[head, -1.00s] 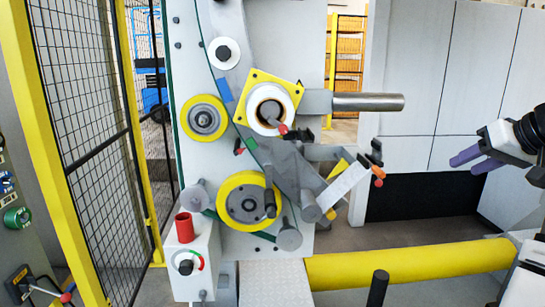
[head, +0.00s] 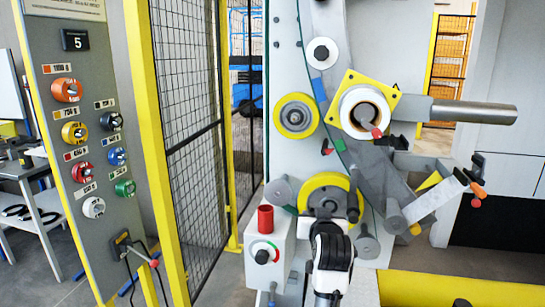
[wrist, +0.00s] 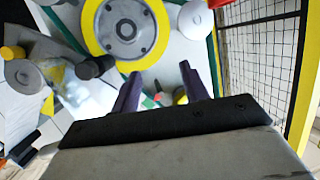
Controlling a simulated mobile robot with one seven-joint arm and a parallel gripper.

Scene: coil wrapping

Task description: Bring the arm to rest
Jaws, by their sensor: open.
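My gripper shows in the wrist view (wrist: 160,88), with two dark purple fingers spread apart and nothing between them. In the head view my white and black arm (head: 332,262) stands at the bottom centre, in front of the machine's lower part; the fingers cannot be made out there. The wrapping machine's large yellow-rimmed wheel (head: 327,190) is just above the arm, partly hidden by it. The same wheel is ahead of the fingers in the wrist view (wrist: 126,28). I cannot tell how far the fingers are from it.
A white roll (head: 365,108) sits on the yellow plate, with a metal shaft (head: 473,112) reaching right. A control box (head: 270,255) with a red cup stands left of my arm. A mesh fence (head: 190,125) and a panel of coloured reels (head: 82,140) are farther left.

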